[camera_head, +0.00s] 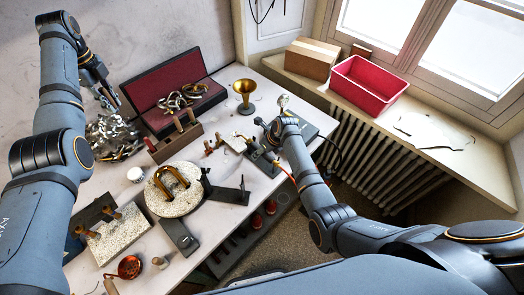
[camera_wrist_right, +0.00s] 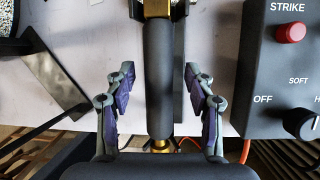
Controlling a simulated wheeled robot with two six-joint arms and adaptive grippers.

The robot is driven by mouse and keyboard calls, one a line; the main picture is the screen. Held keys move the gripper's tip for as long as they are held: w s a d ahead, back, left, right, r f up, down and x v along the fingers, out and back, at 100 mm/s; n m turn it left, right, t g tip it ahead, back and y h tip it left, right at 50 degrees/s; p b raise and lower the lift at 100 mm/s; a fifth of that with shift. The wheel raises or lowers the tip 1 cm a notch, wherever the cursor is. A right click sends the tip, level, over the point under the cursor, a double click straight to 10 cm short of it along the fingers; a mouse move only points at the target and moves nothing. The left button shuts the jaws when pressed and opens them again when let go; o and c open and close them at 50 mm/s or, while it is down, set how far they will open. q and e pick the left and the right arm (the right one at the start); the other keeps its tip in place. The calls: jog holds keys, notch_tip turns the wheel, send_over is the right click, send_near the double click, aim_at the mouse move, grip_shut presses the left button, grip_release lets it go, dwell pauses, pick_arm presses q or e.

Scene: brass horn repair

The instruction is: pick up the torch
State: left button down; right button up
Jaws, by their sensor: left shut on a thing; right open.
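The torch (camera_wrist_right: 158,75), with a black cylindrical handle and brass fittings, stands out in the right wrist view. My right gripper (camera_wrist_right: 159,88) is open, with one finger on each side of the handle and a visible gap on both sides. In the head view my right arm hides most of the torch. My left gripper (camera_head: 107,103) is at the far left of the bench, over a tangled silvery piece (camera_head: 112,138). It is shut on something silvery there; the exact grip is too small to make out.
A dark control box (camera_wrist_right: 280,75) with a red button is right of the torch. A dark stand (camera_wrist_right: 45,80) is left of it. A brass bell (camera_head: 245,88), a red-lined case (camera_head: 165,82) and a round stone-like disc (camera_head: 185,205) crowd the bench. An orange hose (camera_wrist_right: 245,150) runs nearby.

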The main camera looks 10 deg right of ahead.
jog(key=shift+w+f, duration=0.15)
jog(key=shift+f, duration=0.05)
grip_shut()
jog(key=shift+r, duration=0.1)
